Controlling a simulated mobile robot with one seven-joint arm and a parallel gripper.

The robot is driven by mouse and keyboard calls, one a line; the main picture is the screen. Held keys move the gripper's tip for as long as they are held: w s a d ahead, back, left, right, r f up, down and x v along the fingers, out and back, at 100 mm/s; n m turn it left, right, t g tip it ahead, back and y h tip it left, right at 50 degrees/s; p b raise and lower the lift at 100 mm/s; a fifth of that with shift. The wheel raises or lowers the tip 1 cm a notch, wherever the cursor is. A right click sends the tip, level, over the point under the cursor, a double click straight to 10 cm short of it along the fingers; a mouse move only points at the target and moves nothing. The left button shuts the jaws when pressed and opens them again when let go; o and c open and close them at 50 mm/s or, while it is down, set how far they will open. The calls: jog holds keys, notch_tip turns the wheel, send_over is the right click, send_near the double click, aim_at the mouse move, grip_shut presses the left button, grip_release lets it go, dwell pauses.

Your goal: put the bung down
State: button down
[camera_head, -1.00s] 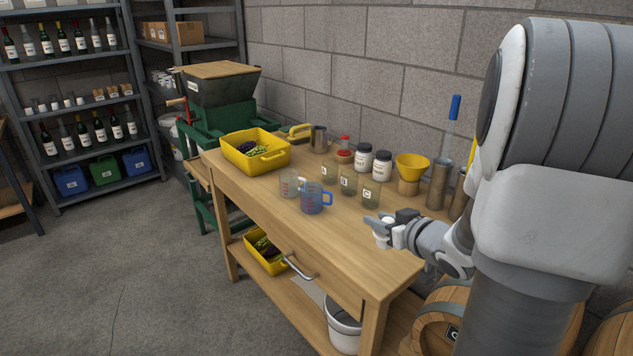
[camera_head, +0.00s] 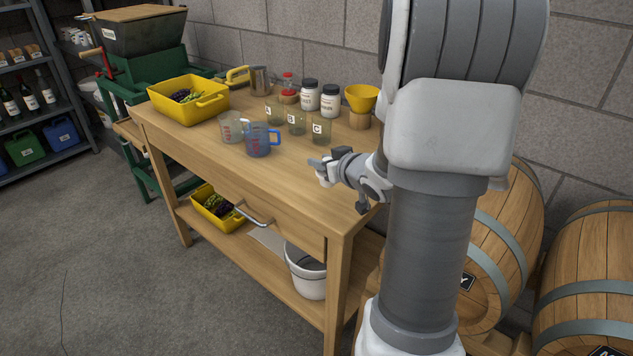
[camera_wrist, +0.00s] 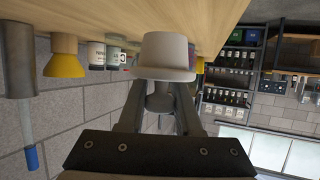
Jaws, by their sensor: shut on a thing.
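My gripper (camera_head: 316,167) is over the near right part of the wooden bench (camera_head: 285,188). In the wrist view my gripper (camera_wrist: 162,95) is shut on a pale grey-white bung (camera_wrist: 165,52), a stubby plug with a wider rim towards the fingers. In the head view only a small white part of the bung (camera_head: 323,177) shows below the fingers. The bench top shows close beyond the bung in the wrist view. I cannot tell whether the bung touches it.
Lettered glass beakers (camera_head: 321,132), a blue jug (camera_head: 258,141) and a clear jug (camera_head: 232,127) stand left of and behind my gripper. A yellow funnel (camera_head: 362,97) and white jars (camera_head: 330,101) are further back. Bare bench top lies left of my gripper. Barrels (camera_head: 505,235) stand right.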

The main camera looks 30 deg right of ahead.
jog(key=shift+w+a+f, duration=0.3)
jog(key=shift+w+f, duration=0.15)
jog(key=shift+w, duration=0.05)
jog(key=shift+f+b, duration=1.05)
jog(key=shift+f, duration=0.8)
jog(key=shift+f, duration=0.2)
jog(key=c, duration=0.6)
grip_release()
jog(key=shift+r, duration=0.1)
